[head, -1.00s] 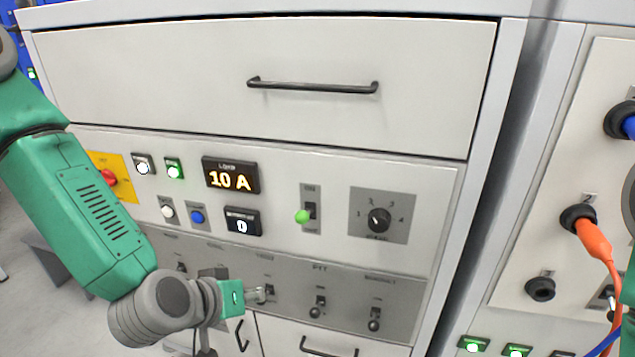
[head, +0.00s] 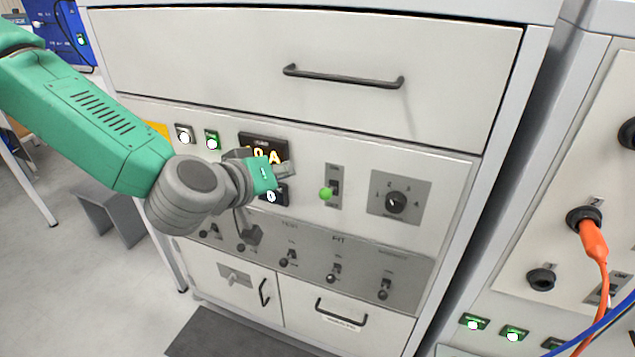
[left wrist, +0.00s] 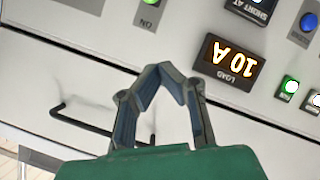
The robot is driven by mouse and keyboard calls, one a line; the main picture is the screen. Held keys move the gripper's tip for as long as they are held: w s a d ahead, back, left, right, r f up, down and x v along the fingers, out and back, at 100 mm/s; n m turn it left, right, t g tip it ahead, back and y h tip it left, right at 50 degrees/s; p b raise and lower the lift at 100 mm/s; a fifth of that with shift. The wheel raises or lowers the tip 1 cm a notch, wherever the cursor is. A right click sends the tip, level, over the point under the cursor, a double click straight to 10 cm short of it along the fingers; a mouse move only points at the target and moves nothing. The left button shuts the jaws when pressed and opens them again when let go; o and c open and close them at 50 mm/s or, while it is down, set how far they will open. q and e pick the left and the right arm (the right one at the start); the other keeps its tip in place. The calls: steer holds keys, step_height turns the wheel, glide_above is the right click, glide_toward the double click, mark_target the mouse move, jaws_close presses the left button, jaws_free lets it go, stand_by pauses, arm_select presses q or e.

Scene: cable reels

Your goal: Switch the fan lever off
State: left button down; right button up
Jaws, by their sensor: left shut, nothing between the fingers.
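A row of several small black toggle levers sits on the grey lower strip of the cabinet panel in the head view. One label there reads PIT; the others are too small to read, so I cannot tell which lever (head: 284,262) is the fan's. The visible knobs in this row hang low. My left gripper (head: 286,170) is shut and empty, in front of the lit load display (head: 262,150) and above the lever row. In the left wrist view its fingers (left wrist: 165,72) meet near the panel, beside the load display (left wrist: 228,62). My right gripper is not in view.
A drawer handle (head: 343,77) juts out above; a cupboard handle (head: 341,312) is below. An orange plug (head: 593,240) is on the right cabinet.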

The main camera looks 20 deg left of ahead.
mark_target(325, 194)
arm_select(q)
steer(key=x, duration=0.9)
steer(key=shift+a+f+p, duration=0.15)
steer(key=shift+a+p, duration=0.05)
steer(key=shift+p, duration=0.2)
steer(key=shift+s+d+f, duration=0.25)
steer(key=shift+d+f, duration=0.35)
steer(key=shift+f, duration=0.15)
steer(key=shift+s+d+f, duration=0.3)
steer(key=shift+d+f, duration=0.3)
steer(key=shift+f, duration=0.2)
steer(key=shift+a, duration=0.1)
